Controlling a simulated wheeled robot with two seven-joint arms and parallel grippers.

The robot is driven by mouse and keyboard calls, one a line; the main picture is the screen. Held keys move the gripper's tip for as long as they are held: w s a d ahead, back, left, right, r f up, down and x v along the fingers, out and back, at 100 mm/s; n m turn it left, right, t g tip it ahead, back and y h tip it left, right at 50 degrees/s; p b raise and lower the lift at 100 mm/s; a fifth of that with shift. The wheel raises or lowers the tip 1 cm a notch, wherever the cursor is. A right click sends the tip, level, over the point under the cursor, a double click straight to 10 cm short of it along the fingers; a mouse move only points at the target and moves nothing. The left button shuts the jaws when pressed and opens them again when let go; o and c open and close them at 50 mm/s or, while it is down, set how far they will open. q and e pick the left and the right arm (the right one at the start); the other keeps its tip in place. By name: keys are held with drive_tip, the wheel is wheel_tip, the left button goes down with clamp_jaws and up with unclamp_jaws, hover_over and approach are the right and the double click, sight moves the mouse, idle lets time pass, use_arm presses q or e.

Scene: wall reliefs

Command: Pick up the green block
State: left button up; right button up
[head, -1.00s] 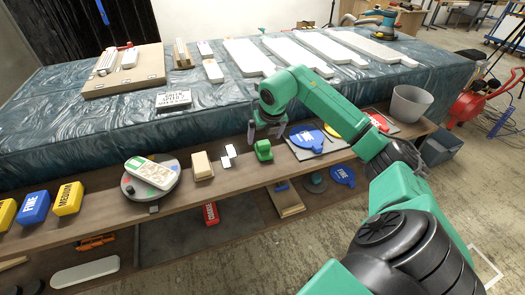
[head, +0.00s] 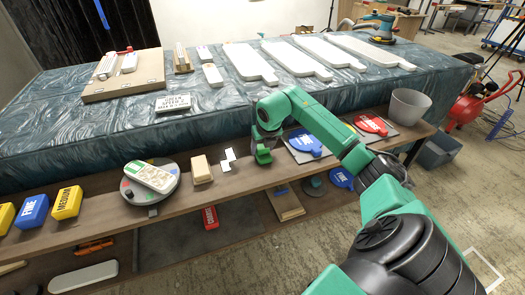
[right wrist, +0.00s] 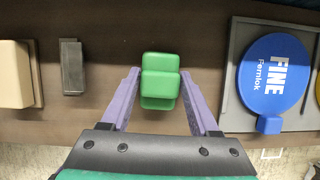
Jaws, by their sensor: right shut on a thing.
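The green block (head: 264,156) stands on the wooden shelf in front of the cloth-covered table. In the right wrist view, the green block (right wrist: 160,82) has a stepped shape and lies between the two purple fingers. My right gripper (head: 265,143) has come down over it from above and is shut on it. The right gripper's fingers (right wrist: 160,74) stand on the left and right sides of the block. The block still appears to be at shelf level. My left gripper is not in view.
A tan block (head: 202,169) and a white angular piece (head: 228,159) are left of it. A blue FINE disc (head: 305,143) on a grey tray is to the right. A round plate (head: 140,190) and a grey bucket (head: 409,106) stand farther along the shelf.

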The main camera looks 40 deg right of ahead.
wheel_tip(320, 180, up, 15)
drive_tip(key=p, duration=0.2)
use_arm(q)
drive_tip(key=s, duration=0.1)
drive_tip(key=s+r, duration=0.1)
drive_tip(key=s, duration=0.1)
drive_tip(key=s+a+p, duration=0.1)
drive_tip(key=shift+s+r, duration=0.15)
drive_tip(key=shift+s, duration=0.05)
use_arm(e)
wheel_tip(320, 180, up, 5)
hover_over(262, 146)
drive_tip(key=shift+d, duration=0.1)
